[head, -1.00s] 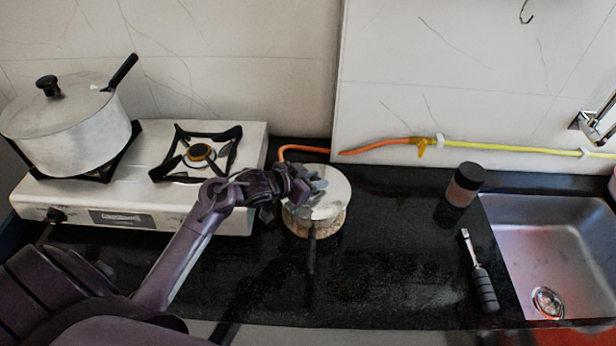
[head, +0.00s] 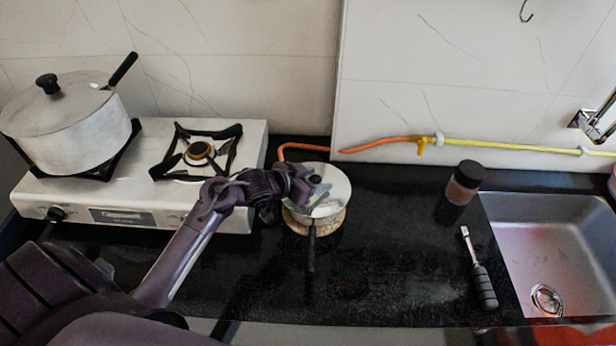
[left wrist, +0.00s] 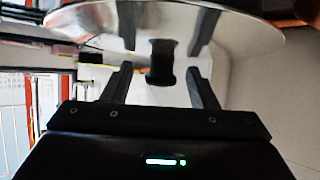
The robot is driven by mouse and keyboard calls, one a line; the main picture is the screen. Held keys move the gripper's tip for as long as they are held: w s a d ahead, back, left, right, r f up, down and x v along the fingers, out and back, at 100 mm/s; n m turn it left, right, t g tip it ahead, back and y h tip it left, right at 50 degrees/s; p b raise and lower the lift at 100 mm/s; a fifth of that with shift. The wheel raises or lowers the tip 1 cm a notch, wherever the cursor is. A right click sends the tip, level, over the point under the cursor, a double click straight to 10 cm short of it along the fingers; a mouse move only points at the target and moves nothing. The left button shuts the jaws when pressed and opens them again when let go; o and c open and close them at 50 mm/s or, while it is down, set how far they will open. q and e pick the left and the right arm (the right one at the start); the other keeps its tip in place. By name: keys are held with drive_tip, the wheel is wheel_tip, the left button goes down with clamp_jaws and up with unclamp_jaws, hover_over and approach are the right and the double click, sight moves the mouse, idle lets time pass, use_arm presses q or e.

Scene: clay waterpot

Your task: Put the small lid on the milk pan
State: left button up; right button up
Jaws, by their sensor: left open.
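The small lid (head: 333,194) is a shiny metal disc with a black knob (head: 315,180). It lies over the top of the milk pan (head: 322,222), whose black handle (head: 311,250) points toward me. I cannot tell whether the lid's rim is fully seated. My left gripper (head: 303,184) is open at the left of the knob, just over the lid. In the left wrist view the knob (left wrist: 161,62) shows between the two spread fingers, with clearance on both sides, and the lid (left wrist: 240,35) spans the top. My right gripper is not in view.
The pan rests on a tan round mat (head: 293,226) on the black counter (head: 390,270). A stove (head: 125,200) with a large lidded pot (head: 70,125) is at the left. A dark-capped jar (head: 463,190), a black-handled tool (head: 482,280) and a sink (head: 560,250) are at the right.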

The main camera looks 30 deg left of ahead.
use_arm(q)
drive_tip(key=shift+b+v, duration=0.35)
drive_tip(key=shift+v, duration=3.6)
